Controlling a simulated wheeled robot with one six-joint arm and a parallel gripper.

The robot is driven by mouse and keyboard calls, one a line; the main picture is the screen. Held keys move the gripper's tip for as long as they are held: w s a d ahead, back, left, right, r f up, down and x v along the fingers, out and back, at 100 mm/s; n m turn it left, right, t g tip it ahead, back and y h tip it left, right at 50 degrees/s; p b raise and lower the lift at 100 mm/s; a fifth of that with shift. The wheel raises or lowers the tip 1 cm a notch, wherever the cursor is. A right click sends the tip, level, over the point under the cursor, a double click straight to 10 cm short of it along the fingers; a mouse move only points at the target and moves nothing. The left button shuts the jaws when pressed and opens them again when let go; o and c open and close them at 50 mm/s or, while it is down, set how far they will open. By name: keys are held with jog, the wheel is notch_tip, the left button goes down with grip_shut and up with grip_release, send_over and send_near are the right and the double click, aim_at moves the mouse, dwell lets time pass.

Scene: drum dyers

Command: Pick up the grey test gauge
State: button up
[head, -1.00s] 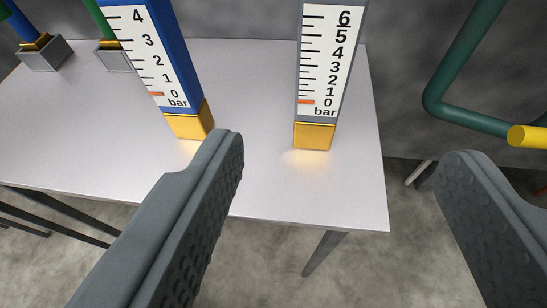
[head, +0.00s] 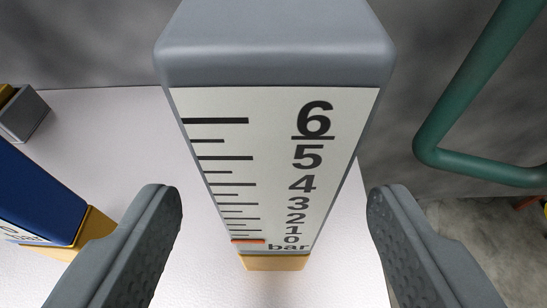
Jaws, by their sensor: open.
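The grey test gauge (head: 273,150) stands upright on the table in the middle of the head view. It has a grey top, a white scale face marked 0 to 6 bar with a red mark near 0, and a gold base. My gripper (head: 275,205) is open, with one finger on each side of the gauge in the picture. Gaps show between both fingers and the gauge, so neither appears to touch it.
A blue gauge (head: 40,190) with a gold base stands on the white table (head: 110,115) at the left, partly behind my left finger. A grey block (head: 24,116) is at the far left. A green pipe (head: 465,95) runs along the right.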

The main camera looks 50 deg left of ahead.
jog(key=shift+r+x, duration=0.2)
jog(key=shift+x, duration=1.1)
jog(key=shift+r+x, duration=0.25)
jog(key=shift+x, duration=1.1)
jog(key=shift+a, duration=0.1)
